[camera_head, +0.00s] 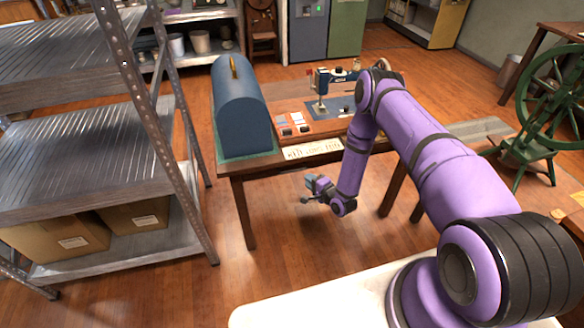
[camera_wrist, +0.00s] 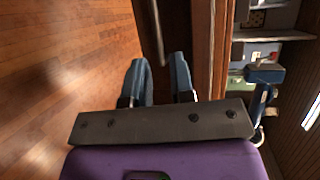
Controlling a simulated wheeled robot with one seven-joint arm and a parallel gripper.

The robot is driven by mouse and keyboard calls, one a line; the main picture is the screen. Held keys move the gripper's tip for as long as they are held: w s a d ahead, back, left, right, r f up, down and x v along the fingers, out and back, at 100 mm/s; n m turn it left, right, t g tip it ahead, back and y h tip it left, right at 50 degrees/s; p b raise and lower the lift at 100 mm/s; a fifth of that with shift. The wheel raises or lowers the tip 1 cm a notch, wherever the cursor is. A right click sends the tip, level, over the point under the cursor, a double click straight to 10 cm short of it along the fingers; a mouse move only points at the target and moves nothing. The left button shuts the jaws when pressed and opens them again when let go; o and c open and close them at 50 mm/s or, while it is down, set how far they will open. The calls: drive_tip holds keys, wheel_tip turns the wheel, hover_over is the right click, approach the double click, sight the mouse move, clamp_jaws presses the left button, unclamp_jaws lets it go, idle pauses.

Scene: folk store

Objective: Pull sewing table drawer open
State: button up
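The sewing table (camera_head: 237,167) is a brown wooden table with a blue sewing machine (camera_head: 335,82) on top; the machine also shows at the right of the wrist view (camera_wrist: 266,75). My gripper (camera_head: 306,191) is in front of the table, below its top edge. In the wrist view my gripper (camera_wrist: 162,62) is open, with a gap between its two blue-grey fingers. A thin grey metal bar, apparently the drawer handle (camera_wrist: 157,32), lies just ahead of this gap, beside the table's wooden edge (camera_wrist: 204,45). I cannot tell the drawer front apart or whether it touches.
A blue domed case (camera_head: 240,110) and a white lettered sign (camera_head: 313,149) stand at the table's left and front. A metal shelf (camera_head: 85,150) with cardboard boxes is at the left. A green spinning wheel (camera_head: 545,110) is at the right. The wooden floor before the table is clear.

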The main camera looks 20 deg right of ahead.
sight(293, 171)
drive_tip(key=x, duration=1)
drive_tip(key=shift+w+a+f, duration=0.25)
drive_tip(key=shift+f, duration=0.05)
clamp_jaws()
